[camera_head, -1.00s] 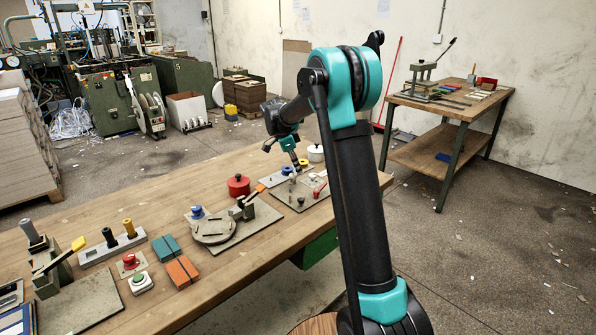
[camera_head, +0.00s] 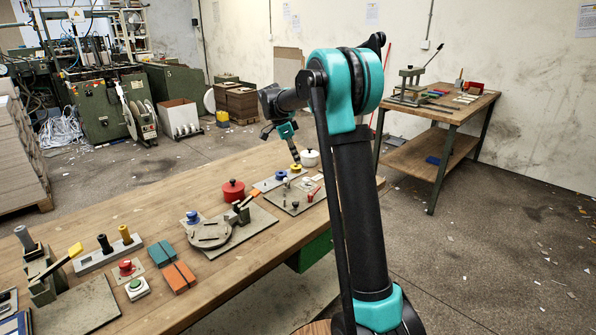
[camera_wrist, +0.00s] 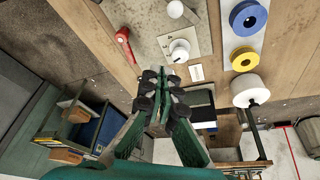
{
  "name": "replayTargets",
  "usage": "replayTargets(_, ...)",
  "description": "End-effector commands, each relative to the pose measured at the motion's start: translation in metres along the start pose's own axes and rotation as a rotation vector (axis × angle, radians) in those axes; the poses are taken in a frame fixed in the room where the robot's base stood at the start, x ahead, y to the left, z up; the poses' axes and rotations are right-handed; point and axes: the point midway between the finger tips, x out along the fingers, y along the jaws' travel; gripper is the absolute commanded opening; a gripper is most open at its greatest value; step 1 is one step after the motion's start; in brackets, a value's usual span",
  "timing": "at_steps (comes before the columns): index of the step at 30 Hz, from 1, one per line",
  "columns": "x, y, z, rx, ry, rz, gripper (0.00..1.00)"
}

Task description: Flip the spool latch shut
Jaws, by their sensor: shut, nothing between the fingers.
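A board (camera_head: 272,200) near the far end of the bench carries a red lever (camera_head: 313,194) and small knobs. The red lever also shows in the wrist view (camera_wrist: 125,42), left of a white round piece (camera_wrist: 180,50) on a pale plate. I cannot tell for sure which part is the spool latch. A blue spool (camera_wrist: 249,18) and a yellow spool (camera_wrist: 244,60) stand on a pale strip to the right of it. My gripper (camera_wrist: 170,76) is shut and empty; its tips show just below the white piece. In the head view my gripper (camera_head: 296,160) appears just above the yellow spool (camera_head: 295,169).
A white lidded pot (camera_head: 310,158) stands close behind the spools, and a red lidded pot (camera_head: 233,190) stands to the left. A round grey fixture (camera_head: 209,235) with a lever is nearer on the bench. Bare wood (camera_head: 165,205) lies along the back left.

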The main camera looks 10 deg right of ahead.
Motion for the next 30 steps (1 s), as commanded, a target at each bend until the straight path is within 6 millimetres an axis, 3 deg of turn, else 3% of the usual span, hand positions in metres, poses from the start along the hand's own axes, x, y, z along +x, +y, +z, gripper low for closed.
replayTargets(3, -0.019, -0.004, -0.001, -0.001, 0.000, 0.000, 0.00)
replayTargets(9, -0.034, -0.007, -0.002, -0.001, 0.000, 0.000, 0.00)
replayTargets(22, -0.035, -0.004, -0.003, -0.011, -0.003, -0.002, 0.00)
replayTargets(26, -0.028, 0.015, -0.008, -0.094, -0.026, -0.019, 0.00)
replayTargets(30, -0.009, 0.059, -0.015, -0.279, -0.066, -0.067, 0.00)
